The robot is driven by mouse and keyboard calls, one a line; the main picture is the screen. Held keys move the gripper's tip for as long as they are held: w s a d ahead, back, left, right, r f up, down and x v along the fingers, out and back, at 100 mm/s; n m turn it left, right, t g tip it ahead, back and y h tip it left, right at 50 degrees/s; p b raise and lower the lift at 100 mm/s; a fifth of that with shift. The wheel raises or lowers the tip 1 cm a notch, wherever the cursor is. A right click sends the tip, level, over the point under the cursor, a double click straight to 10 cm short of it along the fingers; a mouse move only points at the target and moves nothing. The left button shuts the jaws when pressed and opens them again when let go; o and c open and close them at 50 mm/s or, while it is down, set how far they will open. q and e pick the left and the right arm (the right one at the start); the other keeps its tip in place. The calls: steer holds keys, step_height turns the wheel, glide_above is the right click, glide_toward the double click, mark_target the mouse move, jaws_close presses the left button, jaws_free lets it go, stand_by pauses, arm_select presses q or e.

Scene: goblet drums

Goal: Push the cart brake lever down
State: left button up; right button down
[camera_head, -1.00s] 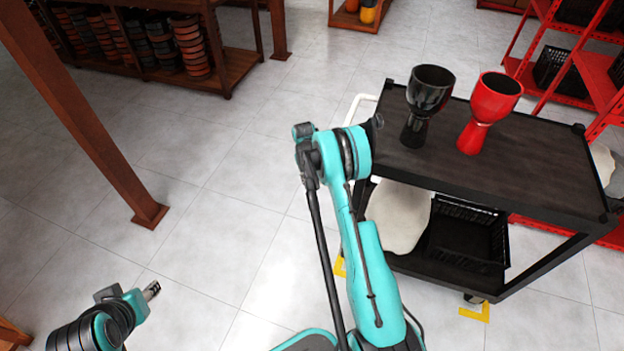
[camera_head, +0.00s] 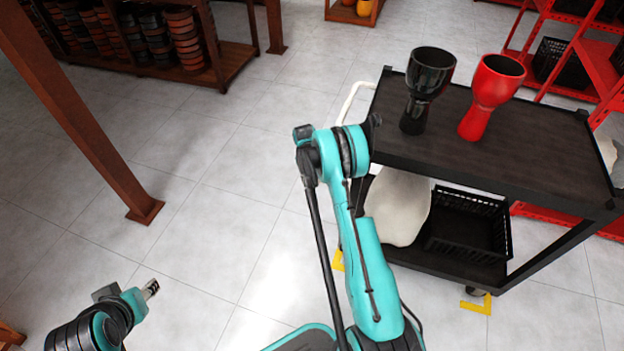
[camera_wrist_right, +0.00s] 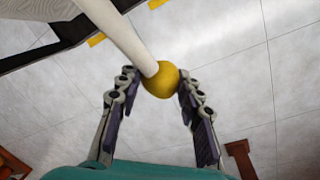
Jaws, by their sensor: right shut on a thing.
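The black cart (camera_head: 545,145) stands at the right in the head view, with a pale tube (camera_head: 352,97) at its left end. In the right wrist view, the brake lever (camera_wrist_right: 117,30) is a white rod ending in a yellow ball knob (camera_wrist_right: 159,80). My right gripper (camera_wrist_right: 157,77) is shut on this knob, one finger on each side. In the head view, my right arm hides that gripper and the lever. My left gripper (camera_head: 150,289) is low at the left, away from the cart; its jaws are too small to read.
A black goblet drum (camera_head: 428,88) and a red one (camera_head: 492,95) stand on the cart top. A black basket (camera_head: 470,222) and a pale sack (camera_head: 398,205) are on its lower shelf. A wooden post (camera_head: 85,115) stands left. Floor between post and cart is clear.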

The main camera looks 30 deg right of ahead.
steer(key=shift+w+a+f, duration=0.1)
steer(key=shift+a+f, duration=0.05)
steer(key=shift+a, duration=0.2)
steer(key=c, duration=1)
jaws_free()
steer(key=shift+w+a, duration=0.1)
steer(key=shift+w, duration=0.05)
steer(key=shift+r, duration=0.4)
step_height(320, 180, up, 11)
steer(key=a, duration=0.1)
steer(key=shift+a, duration=0.15)
